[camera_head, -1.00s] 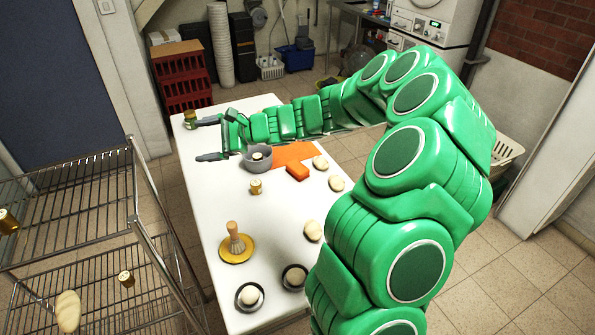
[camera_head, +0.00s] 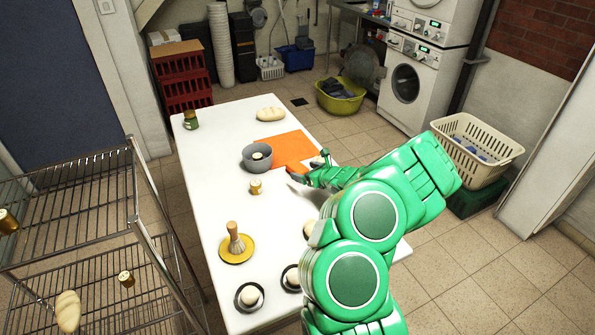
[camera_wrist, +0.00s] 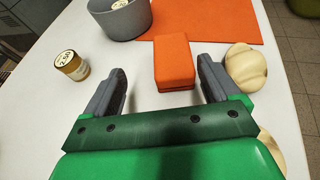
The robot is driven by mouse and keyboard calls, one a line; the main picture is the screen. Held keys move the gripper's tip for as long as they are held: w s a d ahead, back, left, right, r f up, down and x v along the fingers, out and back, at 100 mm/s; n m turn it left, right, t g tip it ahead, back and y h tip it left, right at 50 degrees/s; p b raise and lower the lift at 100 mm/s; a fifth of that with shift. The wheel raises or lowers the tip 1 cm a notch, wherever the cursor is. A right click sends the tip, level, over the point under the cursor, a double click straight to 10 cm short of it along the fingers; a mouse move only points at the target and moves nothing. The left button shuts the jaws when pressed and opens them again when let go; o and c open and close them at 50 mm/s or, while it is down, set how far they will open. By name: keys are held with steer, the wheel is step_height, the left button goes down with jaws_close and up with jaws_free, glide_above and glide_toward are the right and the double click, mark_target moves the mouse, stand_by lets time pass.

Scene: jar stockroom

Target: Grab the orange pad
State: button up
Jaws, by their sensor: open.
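A small orange block-like pad (camera_wrist: 174,63) lies on the white table, just in front of a flat orange sheet (camera_wrist: 222,18). In the head view the pad (camera_head: 299,170) is partly hidden by my gripper (camera_head: 309,167). In the wrist view my gripper (camera_wrist: 162,72) is open and empty. The pad's near end shows between the two fingers, closer to the right one. No finger is seen closed on it. I cannot tell how high the fingers are above the table.
A grey bowl (camera_wrist: 122,20) stands left of the pad, and a small labelled jar (camera_wrist: 71,65) stands nearer on the left. A pale bread roll (camera_wrist: 246,67) lies close beside the right finger. The white table (camera_head: 205,190) has free room on its left side.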

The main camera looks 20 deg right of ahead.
mark_target(299, 167)
steer(key=shift+s+d+f, duration=0.2)
steer(key=shift+d+f, duration=0.25)
steer(key=shift+f, duration=0.05)
steer(key=shift+x, duration=1.15)
steer(key=shift+w+f, duration=0.25)
steer(key=shift+w, duration=0.7)
steer(key=shift+w+f, duration=0.25)
steer(key=shift+w, duration=0.7)
steer(key=shift+x, duration=0.9)
steer(key=c, duration=1.1)
steer(key=shift+o, duration=0.2)
steer(key=shift+r, duration=0.1)
